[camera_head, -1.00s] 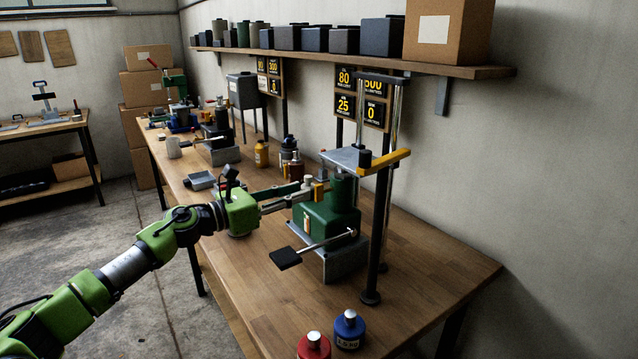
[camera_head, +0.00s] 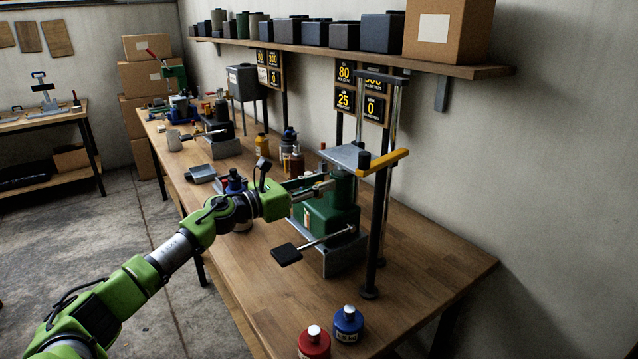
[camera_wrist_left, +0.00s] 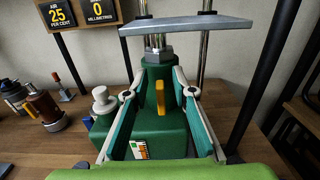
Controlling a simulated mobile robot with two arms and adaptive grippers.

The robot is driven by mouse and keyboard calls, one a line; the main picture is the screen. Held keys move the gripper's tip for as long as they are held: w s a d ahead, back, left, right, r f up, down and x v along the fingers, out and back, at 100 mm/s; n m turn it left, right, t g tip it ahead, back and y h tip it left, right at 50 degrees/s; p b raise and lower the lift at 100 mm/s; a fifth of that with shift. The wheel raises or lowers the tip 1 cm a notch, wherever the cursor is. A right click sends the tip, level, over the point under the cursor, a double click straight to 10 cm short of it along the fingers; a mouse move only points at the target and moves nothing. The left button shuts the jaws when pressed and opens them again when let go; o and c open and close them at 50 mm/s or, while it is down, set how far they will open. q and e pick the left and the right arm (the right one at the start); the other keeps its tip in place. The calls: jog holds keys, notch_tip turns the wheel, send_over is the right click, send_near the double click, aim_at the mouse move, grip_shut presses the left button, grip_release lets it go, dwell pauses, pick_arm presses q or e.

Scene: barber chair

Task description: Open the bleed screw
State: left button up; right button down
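A green hydraulic jack body (camera_head: 322,222) stands on a grey base on the workbench; it fills the middle of the left wrist view (camera_wrist_left: 158,128). A small upright yellow-orange tab (camera_wrist_left: 160,97), likely the bleed screw, sits on the front of its green neck. My left gripper (camera_head: 328,187) reaches in from the left at the neck. In the left wrist view its two fingers (camera_wrist_left: 158,92) are spread either side of the tab, with gaps on both sides. In the head view the tab is hidden. My right gripper is out of view.
A grey plate (camera_head: 345,157) with a yellow bar (camera_head: 384,161) sits above the jack between upright posts (camera_head: 379,215). A black pedal (camera_head: 286,254) sticks out in front. Red (camera_head: 314,343) and blue (camera_head: 348,324) bottles stand in front.

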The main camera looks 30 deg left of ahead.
pick_arm(q)
grip_shut()
jog(key=shift+n, duration=0.3)
jog(key=n, duration=0.2)
jog(key=a+n, duration=0.1)
jog(key=n, duration=0.1)
jog(key=shift+w+n+p, duration=0.15)
jog(key=shift+n+p, duration=0.15)
jog(key=shift+p, duration=0.1)
jog(key=n, duration=0.2)
jog(key=n+p, duration=0.1)
jog(key=n, duration=0.1)
jog(key=shift+w+a+f, duration=0.1)
jog(key=shift+a+f, duration=0.1)
jog(key=shift+w+a+f+n+p, duration=0.1)
jog(key=shift+n+p, duration=0.15)
jog(key=shift+n, duration=0.4)
jog(key=shift+s+f+n+p, duration=0.1)
jog(key=shift+f+n+p, duration=0.1)
jog(key=shift+n, duration=0.5)
jog(key=shift+w+a+f+n+p, duration=0.1)
jog(key=shift+n+p, duration=0.15)
jog(key=shift+n, duration=0.4)
